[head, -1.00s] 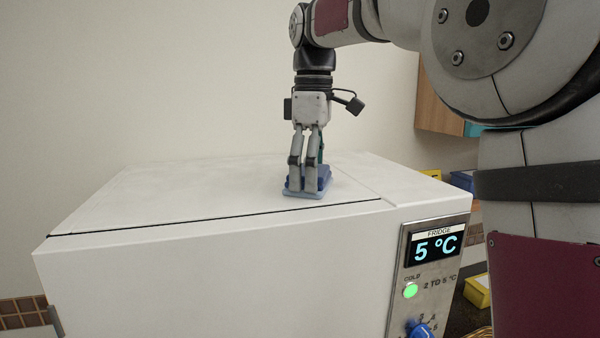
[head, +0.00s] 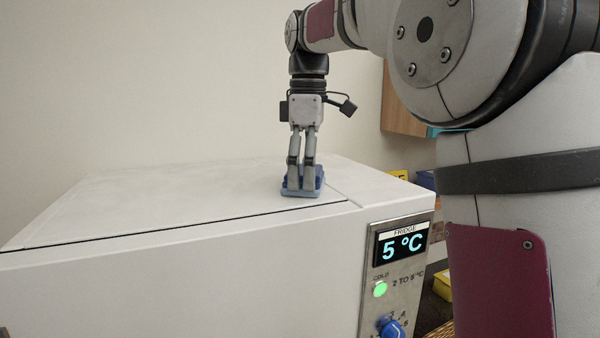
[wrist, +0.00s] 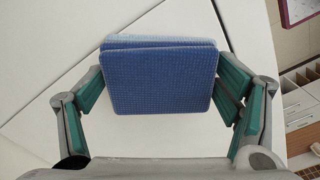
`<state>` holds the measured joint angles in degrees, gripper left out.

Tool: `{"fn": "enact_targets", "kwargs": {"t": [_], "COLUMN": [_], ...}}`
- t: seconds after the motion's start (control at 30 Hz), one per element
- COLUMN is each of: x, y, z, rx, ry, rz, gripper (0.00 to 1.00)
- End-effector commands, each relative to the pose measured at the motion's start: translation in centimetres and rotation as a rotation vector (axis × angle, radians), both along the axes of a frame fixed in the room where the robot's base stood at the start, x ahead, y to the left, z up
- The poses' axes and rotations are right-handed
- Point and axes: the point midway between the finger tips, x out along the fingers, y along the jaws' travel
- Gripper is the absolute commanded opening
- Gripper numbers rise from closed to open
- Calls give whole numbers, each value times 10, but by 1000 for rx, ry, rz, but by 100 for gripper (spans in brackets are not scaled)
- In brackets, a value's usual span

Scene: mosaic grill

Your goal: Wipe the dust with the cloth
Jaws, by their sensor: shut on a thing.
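The cloth (head: 312,186) is a folded blue pad with a lighter blue lower layer. It lies flat on the white top of the fridge (head: 150,205), near the lid seam at the right. My gripper (head: 300,185) points straight down and is shut on the cloth. In the wrist view the cloth (wrist: 160,80) sits between the green-padded fingers of my gripper (wrist: 160,105), with the white top beneath it. I cannot make out distinct dust; the top looks faintly mottled in the head view.
The fridge front has a panel with a display (head: 402,245) reading 5 °C, a green light (head: 380,289) and a blue knob (head: 391,328). A yellow box (head: 442,286) stands low at the right. The left part of the top is clear.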

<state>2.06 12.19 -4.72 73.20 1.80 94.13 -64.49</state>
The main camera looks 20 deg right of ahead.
Motion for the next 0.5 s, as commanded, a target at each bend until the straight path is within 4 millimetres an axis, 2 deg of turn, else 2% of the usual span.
{"fn": "enact_targets", "kwargs": {"t": [0.5], "x": [0], "y": [-35], "z": [-2], "rx": [0], "ry": [-1], "rz": [0], "gripper": [57]}}
